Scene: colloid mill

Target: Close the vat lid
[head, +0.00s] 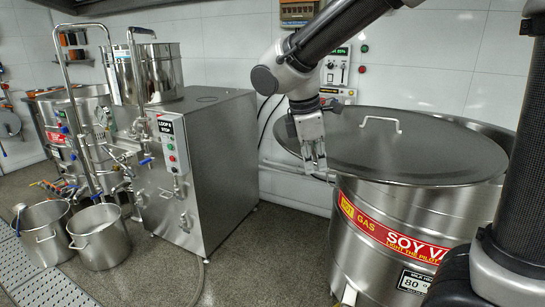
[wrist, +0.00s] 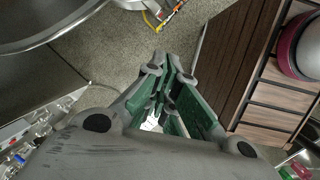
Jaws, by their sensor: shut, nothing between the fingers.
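The steel vat (head: 385,245) stands at the right in the head view, with a red and yellow label. Its round dark lid (head: 440,150) lies over the top, with a small bar handle (head: 381,123). The lid reaches past the vat on the left, and some of the vat's inner wall (head: 500,135) shows at the back right. My gripper (head: 316,165) points down at the lid's left edge, shut and empty; I cannot tell whether it touches the lid. In the wrist view its green-padded fingers (wrist: 163,95) are close together, apart from a round metal rim (wrist: 60,45) at upper left.
A steel machine (head: 215,165) with a hopper stands left of the vat. Two steel pots (head: 100,240) sit on the floor at far left. A control panel (head: 338,70) is on the wall behind. Clear floor (head: 265,265) lies between machine and vat. Wooden drawers (wrist: 270,95) show in the wrist view.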

